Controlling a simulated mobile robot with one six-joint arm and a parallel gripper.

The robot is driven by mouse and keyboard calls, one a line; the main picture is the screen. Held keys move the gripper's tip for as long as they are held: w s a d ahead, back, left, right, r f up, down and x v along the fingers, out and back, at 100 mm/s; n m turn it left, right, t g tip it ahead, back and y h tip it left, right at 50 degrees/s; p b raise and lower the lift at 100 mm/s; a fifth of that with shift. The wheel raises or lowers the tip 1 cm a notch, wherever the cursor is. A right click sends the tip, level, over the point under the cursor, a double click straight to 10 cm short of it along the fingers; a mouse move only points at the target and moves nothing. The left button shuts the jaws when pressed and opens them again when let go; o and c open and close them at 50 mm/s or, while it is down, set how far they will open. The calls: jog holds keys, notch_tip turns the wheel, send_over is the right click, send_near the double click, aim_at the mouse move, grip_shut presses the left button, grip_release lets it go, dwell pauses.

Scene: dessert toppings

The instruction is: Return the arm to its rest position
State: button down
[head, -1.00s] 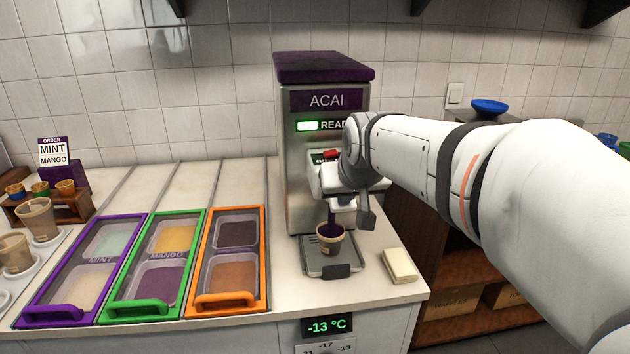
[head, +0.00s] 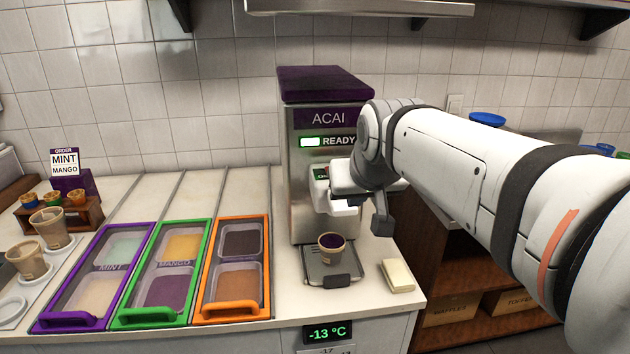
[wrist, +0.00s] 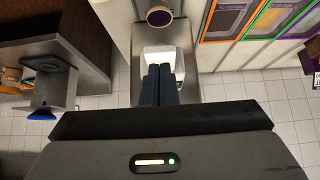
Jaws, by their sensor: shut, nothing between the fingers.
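My arm comes in from the right in the head view, its end in front of the ACAI machine (head: 328,118). My gripper (wrist: 160,68) shows in the wrist view with its dark fingers together and nothing between them. In the head view its fingertips are hard to make out against the machine. A paper cup (head: 332,248) with purple acai in it stands upright on the drip tray (head: 318,279), below and apart from my gripper. The cup also shows at the top of the wrist view (wrist: 160,16).
Topping bins in purple (head: 66,321), green (head: 149,314) and orange (head: 232,310) frames lie left of the machine. A folded cloth (head: 398,275) lies right of the tray. Cups (head: 25,259) stand at far left. A wooden shelf (head: 470,285) stands at right.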

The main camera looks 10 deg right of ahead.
jog(key=s+f+g, duration=0.5)
jog(key=s+f, duration=1)
jog(key=f, duration=0.2)
jog(key=shift+d, duration=0.3)
